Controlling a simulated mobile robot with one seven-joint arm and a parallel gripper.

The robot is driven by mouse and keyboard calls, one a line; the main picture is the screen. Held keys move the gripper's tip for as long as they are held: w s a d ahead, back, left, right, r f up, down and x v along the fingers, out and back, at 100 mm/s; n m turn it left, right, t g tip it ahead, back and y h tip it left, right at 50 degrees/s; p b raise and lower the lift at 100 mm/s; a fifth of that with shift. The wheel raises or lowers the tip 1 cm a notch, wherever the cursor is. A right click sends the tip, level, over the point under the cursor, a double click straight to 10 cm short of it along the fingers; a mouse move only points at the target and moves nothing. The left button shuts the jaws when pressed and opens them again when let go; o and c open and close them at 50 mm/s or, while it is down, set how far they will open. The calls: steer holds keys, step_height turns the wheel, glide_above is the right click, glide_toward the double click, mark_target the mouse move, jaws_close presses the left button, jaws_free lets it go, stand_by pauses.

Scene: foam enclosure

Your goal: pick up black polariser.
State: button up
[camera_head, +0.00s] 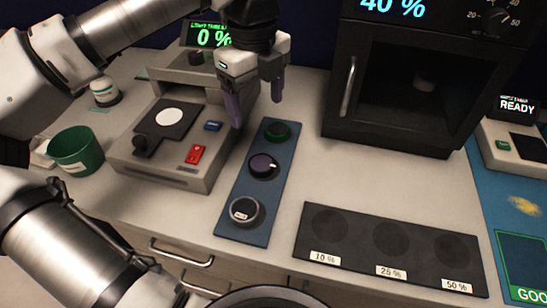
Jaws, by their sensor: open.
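A blue tray (236,237) lies on the bench and holds a row of round pieces. The middle piece is a dark, purple-tinged disc (262,166) with a small light mark. The near piece is a black disc (244,211) with a grey rim and a small white label. A dark green ring (277,132) is at the far end. I cannot tell for sure which dark disc is the black polariser. My gripper (257,103) has purple fingers, is open and empty, and hangs above the far end of the tray, apart from the discs.
A beige instrument (165,172) with a 0 % display stands left of the tray. A black oven-like cabinet (330,125) is behind right. A black strip (360,250) with 10, 25 and 50 % spots lies front right. A green cup (78,150) stands left.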

steer(key=p, duration=0.1)
glide_above(260, 161)
step_height(260, 161, down, 8)
steer(key=shift+w+a+f, duration=0.1)
steer(key=shift+w+f, duration=0.05)
steer(key=shift+f, duration=0.05)
steer(key=shift+s+f+p, duration=0.2)
steer(key=shift+f+p, duration=0.9)
steer(key=shift+f, duration=1.6)
steer(key=c, duration=1.1)
